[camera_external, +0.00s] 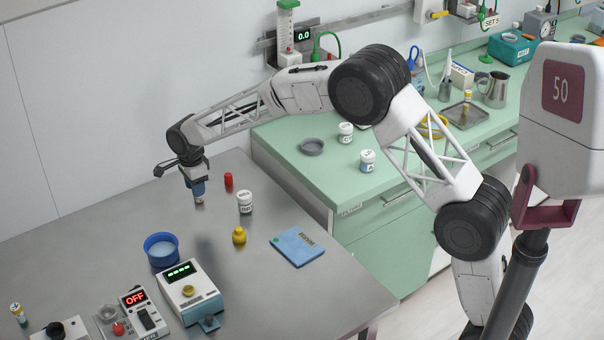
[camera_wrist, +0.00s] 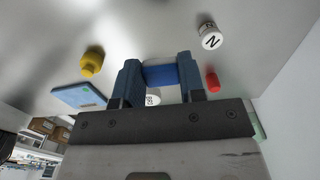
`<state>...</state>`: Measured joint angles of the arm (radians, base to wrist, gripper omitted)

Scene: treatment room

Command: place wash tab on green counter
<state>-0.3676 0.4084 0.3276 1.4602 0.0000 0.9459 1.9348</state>
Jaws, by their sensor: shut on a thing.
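My gripper (camera_external: 198,194) is over the grey steel table at the upper left of the external view, pointing down. In the wrist view its two blue fingers (camera_wrist: 158,82) are shut on a small blue block (camera_wrist: 160,75), which I take to be the wash tab. The block spans the gap between the fingers. It is hard to make out in the external view, and I cannot tell whether it touches the table. The green counter (camera_external: 290,135) stands to the right of the table, with bare surface near its front left corner.
On the steel table (camera_external: 110,250) stand a red vial (camera_external: 228,180), a white labelled bottle (camera_external: 245,203), a yellow bottle (camera_external: 239,235), a blue booklet (camera_external: 298,246), a blue dish (camera_external: 161,250) and a scale (camera_external: 190,290). The counter holds a grey dish (camera_external: 312,147) and white jars (camera_external: 367,160).

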